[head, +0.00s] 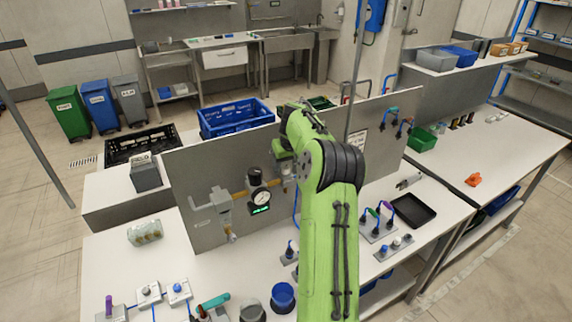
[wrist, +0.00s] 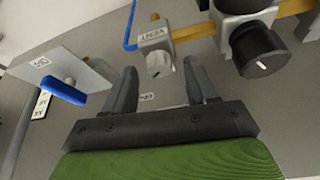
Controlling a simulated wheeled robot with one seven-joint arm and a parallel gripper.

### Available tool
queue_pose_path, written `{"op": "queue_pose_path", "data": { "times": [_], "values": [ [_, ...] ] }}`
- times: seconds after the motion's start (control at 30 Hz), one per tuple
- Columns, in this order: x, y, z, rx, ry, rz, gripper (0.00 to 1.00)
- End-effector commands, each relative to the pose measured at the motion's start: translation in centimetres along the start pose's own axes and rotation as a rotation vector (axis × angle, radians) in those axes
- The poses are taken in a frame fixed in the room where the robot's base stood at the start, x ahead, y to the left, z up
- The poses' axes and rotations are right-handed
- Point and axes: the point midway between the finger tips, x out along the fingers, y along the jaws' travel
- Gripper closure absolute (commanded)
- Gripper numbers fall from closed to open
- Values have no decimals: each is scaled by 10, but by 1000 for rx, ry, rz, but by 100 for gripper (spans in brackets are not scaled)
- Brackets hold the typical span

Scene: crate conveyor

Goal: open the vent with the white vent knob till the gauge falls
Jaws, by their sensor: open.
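The white vent knob (wrist: 159,64) sits on a small block labelled VENT on the grey panel in the wrist view. My gripper (wrist: 161,70) is open, with one finger on each side of the knob in the picture. Contact between fingers and knob cannot be made out. In the head view my green arm covers the vent knob and most of the gripper. The gauge (head: 259,197) is a round white dial on the panel left of my arm, with a green digital display (head: 260,210) below it. Its reading is too small to tell.
A black knob (wrist: 258,50) is right of the vent block in the wrist view. A blue-handled valve (wrist: 64,90) is at left. The panel (head: 200,165) stands on a white bench holding a blue cup (head: 283,296) and a black tray (head: 413,211).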

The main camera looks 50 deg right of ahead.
Motion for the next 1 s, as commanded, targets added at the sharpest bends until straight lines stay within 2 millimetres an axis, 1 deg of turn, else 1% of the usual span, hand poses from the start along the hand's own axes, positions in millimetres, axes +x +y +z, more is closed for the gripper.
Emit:
{"op": "queue_pose_path", "data": {
  "times": [0.1,0.33,0.7,1.0],
  "values": [
    [8,0,0,0,0,0,43],
    [8,0,0,0,1,1,43],
    [8,0,0,0,0,0,99],
    [8,-1,0,41,1,18,99]
  ]
}}
